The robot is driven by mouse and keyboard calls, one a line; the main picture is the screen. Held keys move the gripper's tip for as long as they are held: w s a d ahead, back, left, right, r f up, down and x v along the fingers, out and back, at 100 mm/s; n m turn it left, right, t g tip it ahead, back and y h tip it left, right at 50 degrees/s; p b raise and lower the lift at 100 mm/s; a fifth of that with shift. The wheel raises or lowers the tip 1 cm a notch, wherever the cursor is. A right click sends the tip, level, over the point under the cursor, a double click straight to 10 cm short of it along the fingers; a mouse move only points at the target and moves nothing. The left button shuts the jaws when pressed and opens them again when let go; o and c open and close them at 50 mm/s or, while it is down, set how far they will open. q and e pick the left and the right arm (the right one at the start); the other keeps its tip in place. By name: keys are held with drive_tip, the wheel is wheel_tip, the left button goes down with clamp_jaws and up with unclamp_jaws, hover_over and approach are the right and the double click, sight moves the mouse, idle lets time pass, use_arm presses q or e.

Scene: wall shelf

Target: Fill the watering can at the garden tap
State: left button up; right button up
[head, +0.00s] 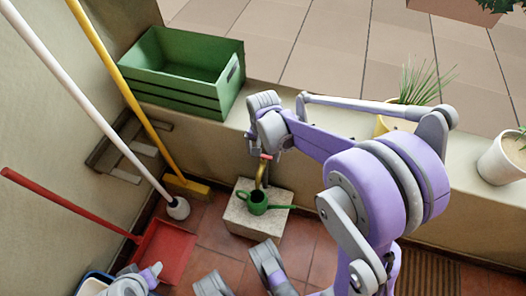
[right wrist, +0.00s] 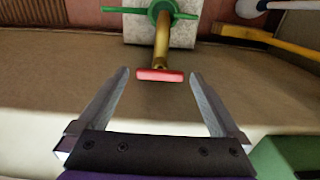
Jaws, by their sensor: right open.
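The green watering can (head: 257,203) stands upright on a pale stone block (head: 240,220) under the brass garden tap (head: 261,177). Its long spout points right in the head view. The tap has a red handle (right wrist: 160,76). My right gripper (head: 259,152) is at the tap, partly hidden by its own wrist. In the right wrist view, its open fingers (right wrist: 160,85) lie on either side of the red handle, with gaps on both sides. Only part of the can (right wrist: 161,9) shows there. Parts of my left arm show at the bottom of the head view; its fingertips cannot be made out.
A green crate (head: 180,75) sits on the low wall (head: 220,103), with a yellow plant pot and a white pot (head: 502,158) farther right.

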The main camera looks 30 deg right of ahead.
sight(263, 155)
drive_tip(key=c, duration=1.2)
drive_tip(key=shift+r+n+p, duration=0.1)
drive_tip(key=shift+n+p, duration=0.35)
drive_tip(key=shift+n, duration=0.55)
drive_tip(key=shift+c, duration=0.2)
drive_tip(key=n, duration=0.3)
drive_tip(key=shift+p, duration=0.3)
drive_tip(key=o, duration=1.2)
drive_tip(key=shift+o, duration=0.2)
wheel_tip(263, 155, up, 11)
drive_tip(key=p, duration=0.3)
drive_tip(key=shift+f, duration=0.2)
